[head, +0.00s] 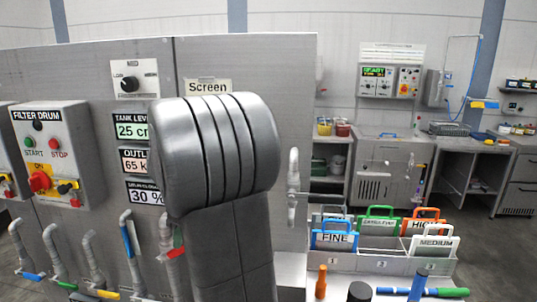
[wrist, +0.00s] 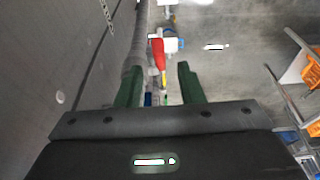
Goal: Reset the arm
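My gripper (wrist: 160,82) shows in the wrist view as two green fingers standing apart on a dark grey palm. The gap between the fingers is wide, and I see nothing held in it. A grey pipe (wrist: 138,45) runs close by the left finger; I cannot tell whether they touch. A red and yellow handle (wrist: 158,55) shows beyond the gap. In the head view a large grey link of my arm rises in the middle and hides part of the panel; my gripper is not in that view.
The grey panel (head: 290,70) stands close, with the filter drum box (head: 62,128) and several pipes with coloured handles. At right is a rack (head: 370,262) of labelled screens. A blue-handled tool (head: 415,290) lies in front. Open floor (head: 490,260) shows at far right.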

